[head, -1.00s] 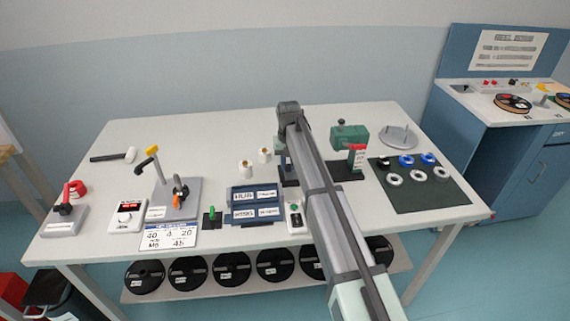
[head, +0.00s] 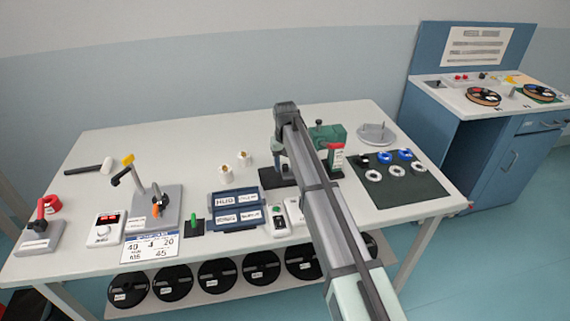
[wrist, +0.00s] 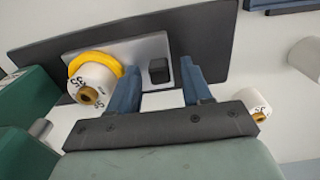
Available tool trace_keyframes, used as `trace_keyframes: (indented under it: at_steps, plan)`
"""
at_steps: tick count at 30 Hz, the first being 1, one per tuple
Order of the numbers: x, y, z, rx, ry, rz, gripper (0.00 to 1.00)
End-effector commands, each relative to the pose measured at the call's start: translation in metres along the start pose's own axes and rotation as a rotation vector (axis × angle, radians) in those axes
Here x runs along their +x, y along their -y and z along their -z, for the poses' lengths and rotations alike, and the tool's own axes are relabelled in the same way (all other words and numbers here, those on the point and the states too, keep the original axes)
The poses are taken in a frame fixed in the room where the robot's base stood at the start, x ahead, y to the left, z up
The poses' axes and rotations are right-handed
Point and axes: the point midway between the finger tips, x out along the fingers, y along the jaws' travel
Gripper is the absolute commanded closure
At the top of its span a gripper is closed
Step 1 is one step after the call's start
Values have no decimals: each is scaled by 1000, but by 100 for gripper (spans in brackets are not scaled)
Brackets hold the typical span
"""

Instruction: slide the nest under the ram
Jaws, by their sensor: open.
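The nest (wrist: 115,52) is a light grey plate on a dark base (wrist: 222,35) in the wrist view. It carries a white hub (wrist: 92,80) with a yellow ring (wrist: 112,62) and has a black knob (wrist: 159,71). My gripper (wrist: 160,75) is open, with its blue fingers on either side of the knob; I cannot tell whether they touch it. The green press body (wrist: 25,115) is at the left. In the head view the press (head: 330,135) stands just right of my gripper (head: 280,165). The ram is not clearly visible, and my arm hides the nest there.
Two white hubs (head: 226,171) stand left of my gripper; one shows in the wrist view (wrist: 257,103). A blue labelled tray (head: 233,210) is in front. A dark mat (head: 420,187) with rings and a grey round plate (head: 374,140) are at the right.

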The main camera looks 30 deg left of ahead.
Motion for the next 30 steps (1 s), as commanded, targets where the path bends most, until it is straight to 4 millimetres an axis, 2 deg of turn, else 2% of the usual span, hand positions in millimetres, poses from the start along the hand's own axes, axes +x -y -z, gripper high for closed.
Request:
trace_keyframes:
  at_steps: [5, 10, 24, 30]
  plan:
    - [-1, 0, 0, 0, 0, 0, 51]
    - [-15, 0, 1, 0, -2, 0, 51]
    - [-102, 0, 1, 0, -2, 0, 51]
    - [-127, 0, 1, 0, -1, 0, 51]
